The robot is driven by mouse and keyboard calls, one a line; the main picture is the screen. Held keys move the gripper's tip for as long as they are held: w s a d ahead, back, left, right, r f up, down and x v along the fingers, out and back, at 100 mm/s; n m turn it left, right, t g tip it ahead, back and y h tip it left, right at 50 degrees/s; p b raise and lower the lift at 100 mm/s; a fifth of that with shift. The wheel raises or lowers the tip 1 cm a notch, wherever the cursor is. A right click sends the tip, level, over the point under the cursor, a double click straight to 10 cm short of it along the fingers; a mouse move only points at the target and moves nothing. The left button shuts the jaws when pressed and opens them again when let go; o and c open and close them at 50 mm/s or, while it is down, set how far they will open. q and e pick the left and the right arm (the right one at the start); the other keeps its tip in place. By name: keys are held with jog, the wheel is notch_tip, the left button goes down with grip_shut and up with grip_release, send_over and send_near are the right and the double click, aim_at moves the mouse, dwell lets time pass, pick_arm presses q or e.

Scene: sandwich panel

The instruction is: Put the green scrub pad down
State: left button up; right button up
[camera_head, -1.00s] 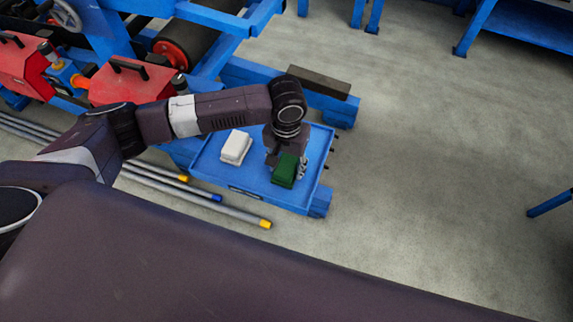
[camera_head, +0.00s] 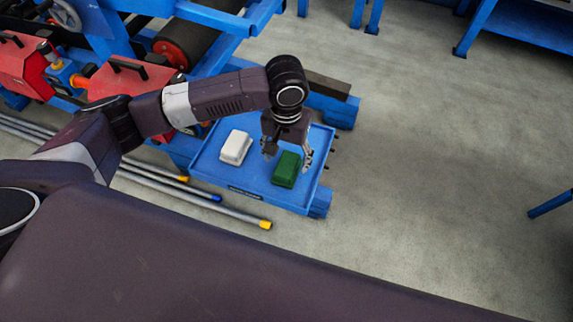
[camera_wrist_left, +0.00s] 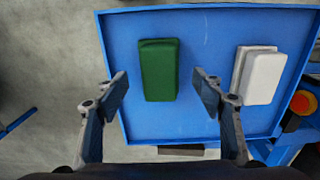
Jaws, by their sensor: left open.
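The green scrub pad (camera_head: 286,169) lies on the blue tray (camera_head: 255,187), toward its right side. In the left wrist view the green scrub pad (camera_wrist_left: 159,70) lies on the tray (camera_wrist_left: 205,26) between the lines of the two fingers, with a gap on each side. My left gripper (camera_head: 288,155) is open above the tray and just behind the pad in the head view. Its spread, empty fingers also show in the left wrist view (camera_wrist_left: 162,96). My right gripper is not in view.
A white pad (camera_head: 235,147) lies on the same tray, left of the green one; it also shows in the left wrist view (camera_wrist_left: 262,77). Grey poles (camera_head: 205,203) with coloured ends lie in front of the tray. Open floor (camera_head: 430,170) extends to the right.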

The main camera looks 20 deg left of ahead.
aim_at(286, 166)
pick_arm(q)
notch_tip(286, 166, up, 8)
jog(key=shift+b, duration=0.3)
jog(key=shift+s+f, duration=0.1)
jog(key=shift+f, duration=0.1)
